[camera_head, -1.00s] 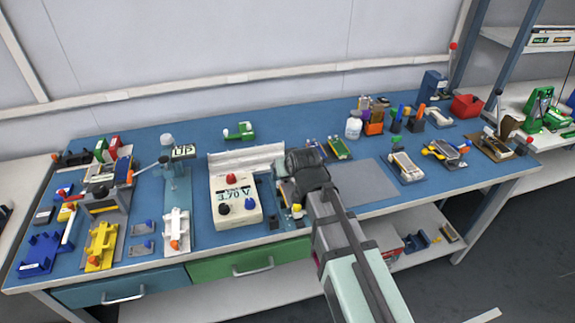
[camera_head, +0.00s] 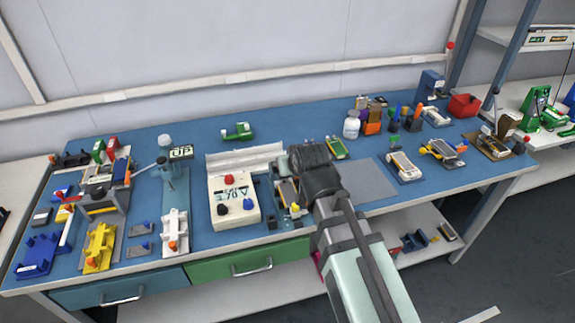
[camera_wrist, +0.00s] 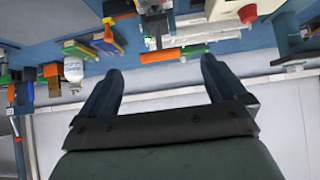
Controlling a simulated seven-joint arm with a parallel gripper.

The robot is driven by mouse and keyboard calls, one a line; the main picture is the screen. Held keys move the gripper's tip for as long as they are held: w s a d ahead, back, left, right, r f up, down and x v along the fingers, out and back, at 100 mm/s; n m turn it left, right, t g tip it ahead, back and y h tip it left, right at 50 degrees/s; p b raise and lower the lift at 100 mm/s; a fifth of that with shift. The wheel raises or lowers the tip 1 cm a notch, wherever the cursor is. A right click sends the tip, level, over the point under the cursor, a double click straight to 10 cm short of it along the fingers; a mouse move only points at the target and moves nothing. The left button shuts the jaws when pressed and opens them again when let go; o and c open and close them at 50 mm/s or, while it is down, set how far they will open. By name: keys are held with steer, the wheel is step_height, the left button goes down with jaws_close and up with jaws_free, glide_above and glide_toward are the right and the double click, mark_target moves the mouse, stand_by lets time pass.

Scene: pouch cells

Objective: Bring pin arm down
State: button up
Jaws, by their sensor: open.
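In the wrist view my gripper (camera_wrist: 157,52) is open, its two dark fingers apart with nothing held between them. I cannot tell for sure which part is the pin arm. In the head view my dark wrist (camera_head: 312,170) is above the bench beside a small fixture (camera_head: 288,190) with a yellow part, and hides some of it. The fingertips are hidden there.
A white control box (camera_head: 233,200) with red and black knobs stands left of my wrist. A lever press (camera_head: 168,175) and several coloured fixtures are further left. A white bottle (camera_head: 351,125) and tool holders stand behind right. A bare grey mat (camera_head: 368,182) lies to the right.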

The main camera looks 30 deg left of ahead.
steer(key=v, duration=0.6)
steer(key=shift+s+d+r, duration=0.2)
steer(key=shift+r, duration=0.05)
stand_by(0.3)
